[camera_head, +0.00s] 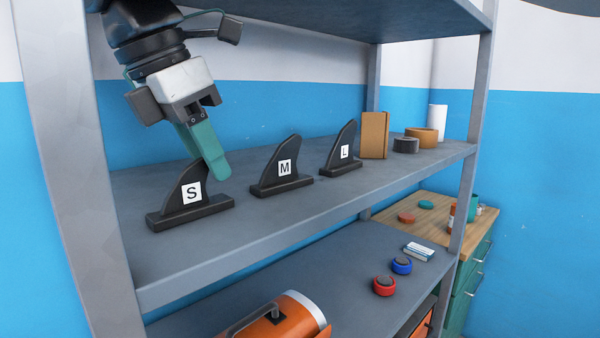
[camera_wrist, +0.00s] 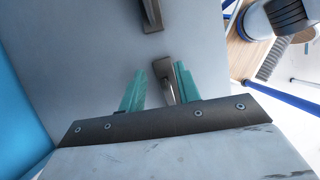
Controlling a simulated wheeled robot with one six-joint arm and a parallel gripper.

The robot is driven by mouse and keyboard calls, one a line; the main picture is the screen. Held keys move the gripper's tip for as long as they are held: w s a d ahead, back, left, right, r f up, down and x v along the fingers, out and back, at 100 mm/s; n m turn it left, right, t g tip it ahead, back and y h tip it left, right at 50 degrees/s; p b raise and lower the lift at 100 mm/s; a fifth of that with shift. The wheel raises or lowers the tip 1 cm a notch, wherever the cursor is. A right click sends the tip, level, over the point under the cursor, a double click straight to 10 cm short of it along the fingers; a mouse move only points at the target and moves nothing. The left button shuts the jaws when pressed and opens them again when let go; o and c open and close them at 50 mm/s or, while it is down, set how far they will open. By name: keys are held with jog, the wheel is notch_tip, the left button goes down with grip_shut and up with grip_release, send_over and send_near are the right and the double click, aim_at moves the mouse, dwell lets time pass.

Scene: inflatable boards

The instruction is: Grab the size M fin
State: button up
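The size M fin (camera_head: 283,168) is black with a white M label and stands upright on the upper shelf, between the size S fin (camera_head: 190,195) and the size L fin (camera_head: 344,152). My gripper (camera_head: 208,165) points down at the S fin, left of the M fin, its green fingers overlapping the S fin's right edge. In the wrist view my gripper (camera_wrist: 157,82) is open, with one fin (camera_wrist: 166,82) showing between or just beyond the fingers. Another fin (camera_wrist: 151,14) lies farther up. Their labels are hidden there.
The grey shelf (camera_head: 250,220) holds a brown box (camera_head: 374,135), a dark roll (camera_head: 406,145) and a tan roll (camera_head: 422,137) at right. A shelf above (camera_head: 340,18) and a left post (camera_head: 70,150) bound the space. The front strip is clear.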

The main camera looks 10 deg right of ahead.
aim_at(281, 144)
jog(key=w+d, duration=0.2)
jog(key=d, duration=0.1)
jog(key=w+d, duration=0.1)
jog(key=d, duration=0.2)
jog(key=w+d, duration=0.2)
jog(key=d, duration=0.1)
jog(key=shift+w+d, duration=0.15)
jog(key=shift+w, duration=0.2)
jog(key=shift+w+d+f, duration=0.15)
jog(key=shift+d+f, duration=0.05)
jog(key=shift+d, duration=0.05)
jog(key=shift+f, duration=0.35)
jog(key=shift+c, duration=0.3)
grip_shut()
